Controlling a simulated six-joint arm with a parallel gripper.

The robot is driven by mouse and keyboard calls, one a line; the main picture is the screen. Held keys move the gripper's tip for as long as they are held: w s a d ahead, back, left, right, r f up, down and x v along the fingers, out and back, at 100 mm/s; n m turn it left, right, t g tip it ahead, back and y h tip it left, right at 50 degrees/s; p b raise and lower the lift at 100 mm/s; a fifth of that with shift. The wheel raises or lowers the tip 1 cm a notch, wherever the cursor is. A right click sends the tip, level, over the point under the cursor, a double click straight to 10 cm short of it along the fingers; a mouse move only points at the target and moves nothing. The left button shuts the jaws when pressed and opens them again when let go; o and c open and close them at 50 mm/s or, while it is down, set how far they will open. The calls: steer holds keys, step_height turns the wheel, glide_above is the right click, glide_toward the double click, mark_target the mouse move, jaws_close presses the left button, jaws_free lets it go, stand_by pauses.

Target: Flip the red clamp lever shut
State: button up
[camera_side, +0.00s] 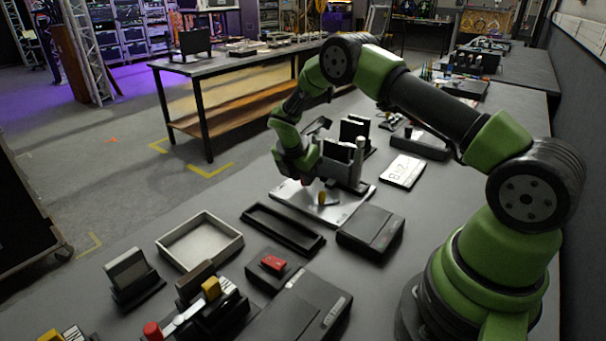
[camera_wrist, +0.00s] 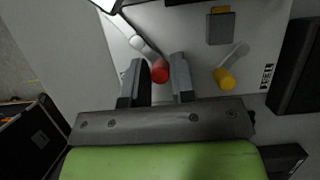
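The red clamp lever shows in the wrist view as a pale metal arm ending in a red knob (camera_wrist: 160,71). It is on a light metal plate (camera_wrist: 274,20), which also shows in the side view (camera_side: 290,192). My gripper (camera_wrist: 158,68) has its two fingers apart on either side of the red knob. The knob sits nearer the right finger, with a gap to the left one. In the side view my gripper (camera_side: 338,172) is low over the plate, and the red lever is hidden there.
A second lever with a yellow knob (camera_wrist: 224,78) is on the same plate, right of my gripper, near a grey block (camera_wrist: 220,27). In the side view, a black tray (camera_side: 283,229), a dark box (camera_side: 371,232) and a box with a red top piece (camera_side: 273,264) stand in front.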

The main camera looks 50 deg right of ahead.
jaws_close()
steer(key=shift+w+a+m+g, duration=0.1)
steer(key=shift+w+m+g, duration=0.25)
steer(key=shift+m, duration=0.6)
steer(key=shift+w+a+m+g, duration=0.2)
steer(key=shift+m+g, duration=0.2)
steer(key=shift+m, duration=0.5)
steer(key=shift+w+a+m+g, duration=0.1)
steer(key=shift+w+m+g, duration=0.25)
steer(key=shift+m, duration=0.6)
steer(key=shift+y, duration=0.3)
steer(key=shift+o, duration=2.3)
jaws_free()
steer(key=shift+d, duration=0.1)
steer(key=v, duration=1)
